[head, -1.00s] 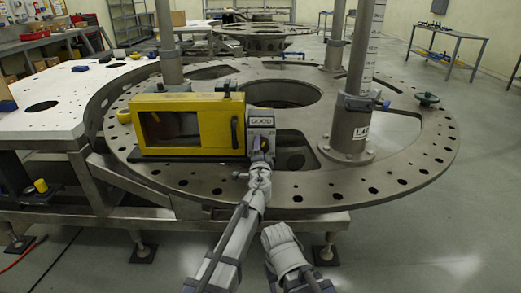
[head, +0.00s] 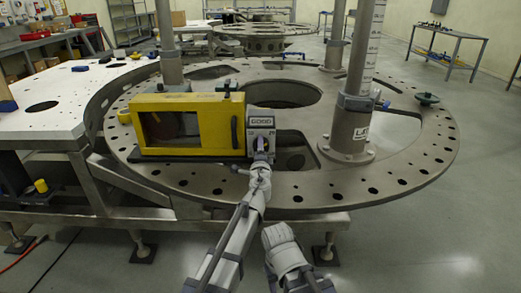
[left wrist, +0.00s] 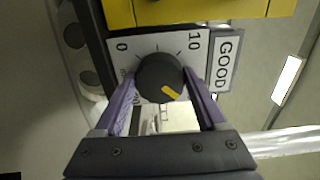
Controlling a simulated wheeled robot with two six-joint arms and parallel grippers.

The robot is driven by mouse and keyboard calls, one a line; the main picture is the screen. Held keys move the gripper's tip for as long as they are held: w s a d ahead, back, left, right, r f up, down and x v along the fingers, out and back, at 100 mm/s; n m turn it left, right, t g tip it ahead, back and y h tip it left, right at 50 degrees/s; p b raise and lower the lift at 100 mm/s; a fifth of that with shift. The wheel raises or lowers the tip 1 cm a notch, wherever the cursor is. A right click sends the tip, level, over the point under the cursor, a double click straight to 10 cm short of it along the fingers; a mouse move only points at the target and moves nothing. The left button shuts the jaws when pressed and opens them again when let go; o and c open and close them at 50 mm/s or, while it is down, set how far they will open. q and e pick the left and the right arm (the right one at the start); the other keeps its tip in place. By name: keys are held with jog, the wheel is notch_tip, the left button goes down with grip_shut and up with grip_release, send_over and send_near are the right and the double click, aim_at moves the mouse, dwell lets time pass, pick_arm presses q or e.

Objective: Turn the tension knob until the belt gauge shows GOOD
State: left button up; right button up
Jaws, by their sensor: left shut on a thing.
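The yellow belt unit (head: 215,115) stands on the round metal plate, with a grey gauge panel at its right end. The gauge sign (head: 261,132) reads GOOD, and it reads GOOD in the left wrist view (left wrist: 225,62) too. The dark round tension knob (left wrist: 153,72) has a yellow mark pointing to the lower right, on a white dial face marked 0 and 10. My left gripper (head: 262,152) is shut on the knob, one purple finger on each side of it in the left wrist view.
The round plate (head: 400,185) carries upright posts; the nearest labelled post (head: 355,105) stands right of the unit. A dark green-topped handle (head: 428,99) sits at the plate's right. A white table (head: 60,105) adjoins at left. Open floor lies to the right.

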pick_arm(q)
jog(key=o, duration=1.3)
jog(key=shift+s, duration=0.1)
jog(key=s, duration=0.7)
jog(key=shift+s, duration=0.4)
jog(key=shift+w, duration=0.1)
pick_arm(e)
jog(key=shift+s+d, duration=0.6)
jog(key=shift+s, duration=0.25)
